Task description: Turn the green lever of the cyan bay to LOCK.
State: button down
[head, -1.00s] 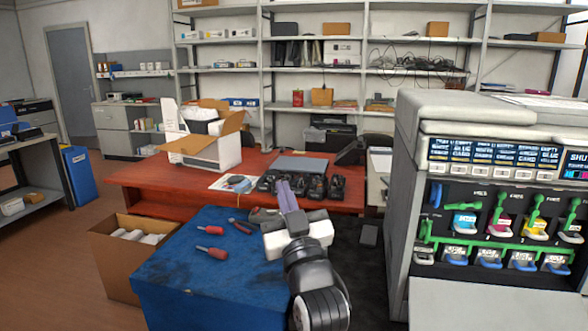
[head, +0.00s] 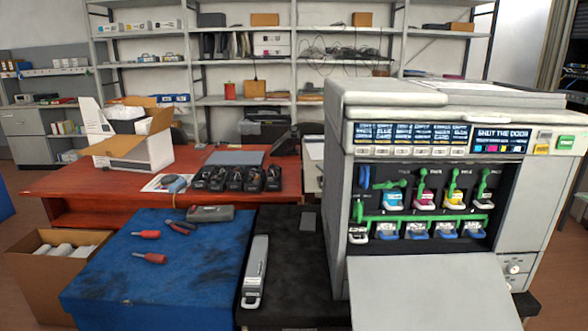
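The printer (head: 340,120) stands at the right with its front door folded down. The cyan bay holds a cartridge with a cyan front (head: 393,200). Its green lever (head: 389,185) lies nearly level, with its end toward the left. The green levers of the magenta bay (head: 422,181), the yellow bay (head: 454,181) and the rightmost bay (head: 484,184) stand roughly upright. The LOCK marking is too small to read. My gripper is outside the view.
The open door (head: 430,290) juts out below the bays. A long grey-white unit (head: 256,272) lies on the black surface (head: 295,280). The blue table (head: 190,280) holds screwdrivers (head: 149,257) and pliers (head: 181,227). A green bar (head: 420,217) runs below the bays.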

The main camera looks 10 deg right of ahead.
aim_at(402, 182)
jog(key=i+l, duration=0.15)
jog(key=i, duration=0.3)
jog(key=z, duration=1.55)
